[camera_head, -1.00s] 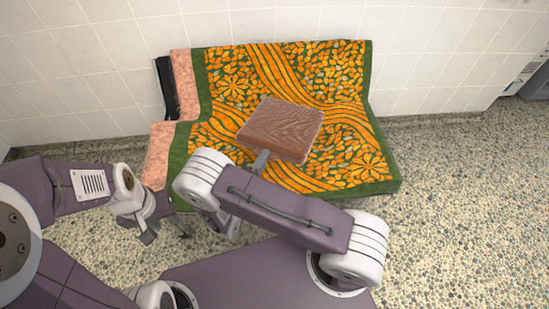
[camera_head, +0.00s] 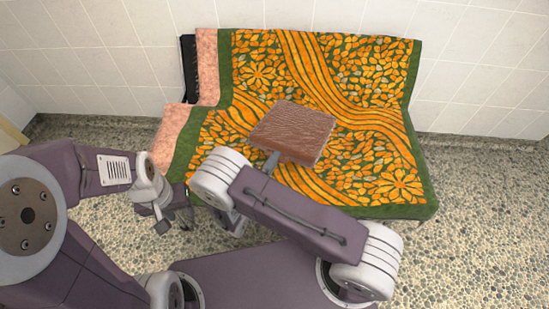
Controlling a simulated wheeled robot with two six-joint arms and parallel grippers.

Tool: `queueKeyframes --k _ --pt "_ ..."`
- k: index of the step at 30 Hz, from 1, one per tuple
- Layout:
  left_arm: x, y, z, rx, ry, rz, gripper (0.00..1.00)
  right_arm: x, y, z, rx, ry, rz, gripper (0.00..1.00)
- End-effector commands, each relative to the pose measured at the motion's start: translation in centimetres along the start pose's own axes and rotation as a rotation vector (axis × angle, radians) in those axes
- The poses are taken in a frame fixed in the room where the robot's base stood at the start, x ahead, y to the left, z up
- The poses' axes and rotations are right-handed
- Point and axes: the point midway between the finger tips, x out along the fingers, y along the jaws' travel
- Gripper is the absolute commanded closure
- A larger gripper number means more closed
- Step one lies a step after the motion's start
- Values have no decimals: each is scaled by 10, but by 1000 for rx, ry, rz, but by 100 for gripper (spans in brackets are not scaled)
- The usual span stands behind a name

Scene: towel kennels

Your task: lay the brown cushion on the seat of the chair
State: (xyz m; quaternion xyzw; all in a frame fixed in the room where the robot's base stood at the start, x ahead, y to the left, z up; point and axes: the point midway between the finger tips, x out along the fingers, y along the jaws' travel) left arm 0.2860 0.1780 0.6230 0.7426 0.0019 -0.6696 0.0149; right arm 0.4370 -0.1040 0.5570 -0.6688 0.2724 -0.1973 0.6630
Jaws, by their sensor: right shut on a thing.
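The brown cushion (camera_head: 293,130) is a flat square with a grained top. My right gripper (camera_head: 271,163) is shut on its near edge, with the jaw tips partly hidden by the cushion. The chair (camera_head: 212,70) is a wide seat with a backrest, draped with a pink cover and an orange and green patterned cloth (camera_head: 375,185). The cushion is held over the seat in this view; I cannot tell whether it touches the cloth. My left gripper (camera_head: 174,224) is open and empty, left of the chair's near side. My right arm hides part of the chair's front edge.
A white tiled wall (camera_head: 100,60) stands close behind the chair. A black panel (camera_head: 189,68) shows at the backrest's left side. The pebbled floor (camera_head: 480,240) is clear to the right. A pale edge (camera_head: 12,138) shows at the far left.

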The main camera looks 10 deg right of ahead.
Motion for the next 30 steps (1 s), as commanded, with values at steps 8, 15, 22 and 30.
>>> queueKeyframes --k 8,15,22,30 --pt "43 -1 4 0 0 0 64 0 47 0 -2 1 -1 100" --pt "61 -1 6 0 0 0 64 0 76 0 0 0 -2 100" --pt "62 -1 6 0 0 0 64 0 83 0 -6 -2 4 100" --pt "63 -1 6 0 0 0 64 0 84 -1 -10 -3 4 67"
